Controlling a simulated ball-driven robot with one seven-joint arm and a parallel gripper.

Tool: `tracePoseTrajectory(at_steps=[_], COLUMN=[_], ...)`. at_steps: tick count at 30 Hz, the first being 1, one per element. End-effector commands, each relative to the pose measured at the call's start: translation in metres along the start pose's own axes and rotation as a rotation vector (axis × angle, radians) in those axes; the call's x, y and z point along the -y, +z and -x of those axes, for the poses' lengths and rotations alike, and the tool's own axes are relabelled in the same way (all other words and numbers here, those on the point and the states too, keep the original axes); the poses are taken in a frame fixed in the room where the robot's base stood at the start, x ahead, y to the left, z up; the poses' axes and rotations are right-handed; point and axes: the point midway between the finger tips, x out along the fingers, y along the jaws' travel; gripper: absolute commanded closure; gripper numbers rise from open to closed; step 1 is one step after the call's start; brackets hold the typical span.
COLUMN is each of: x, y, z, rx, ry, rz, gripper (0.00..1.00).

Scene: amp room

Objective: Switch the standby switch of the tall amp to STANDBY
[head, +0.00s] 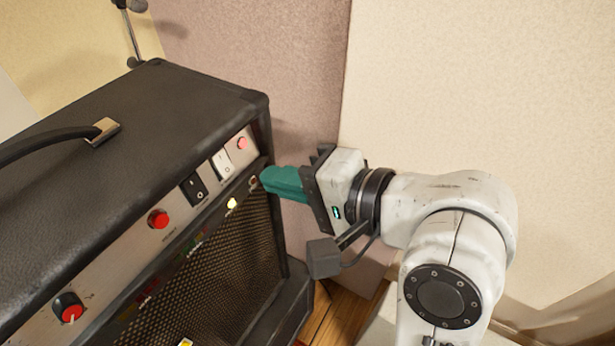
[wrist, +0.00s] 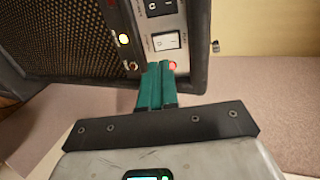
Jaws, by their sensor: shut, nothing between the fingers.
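The tall amp (head: 130,120) is a black cabinet with a silver control panel and a dark grille, at the left of the head view. A white rocker switch (head: 222,163) and a black rocker switch (head: 194,189) sit near the panel's right end. The white rocker also shows in the wrist view (wrist: 166,41), beside the black one (wrist: 158,7). Their labels are too small to read, so I cannot tell which is standby. My gripper (head: 265,180) has teal fingers, shut and empty. In the wrist view the fingertips (wrist: 158,65) are close to the panel's end, beside a red lamp (wrist: 172,65).
A red button (head: 158,218) and a black-and-red knob (head: 68,308) are farther left on the panel. A lit yellow lamp (head: 231,203) sits below the switches. A padded wall (head: 310,90) stands behind my gripper. A carry handle (head: 55,138) crosses the amp's top.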

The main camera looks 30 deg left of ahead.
Motion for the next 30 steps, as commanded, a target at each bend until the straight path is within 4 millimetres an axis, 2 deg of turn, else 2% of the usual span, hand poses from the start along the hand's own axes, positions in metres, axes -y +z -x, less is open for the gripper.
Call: tracePoseTrajectory(at_steps=[6,12,17,30], x=[0.001,0.001,0.0,-0.004], y=[0.001,0.0,0.0,0.0], z=[-0.041,-0.065,-0.073,-0.077], rx=[0.002,0.0,0.0,0.0], ry=[0.002,0.001,0.0,-0.022], rz=[0.0,0.0,0.002,0.0], gripper=[1.0,1.0,1.0,1.0])
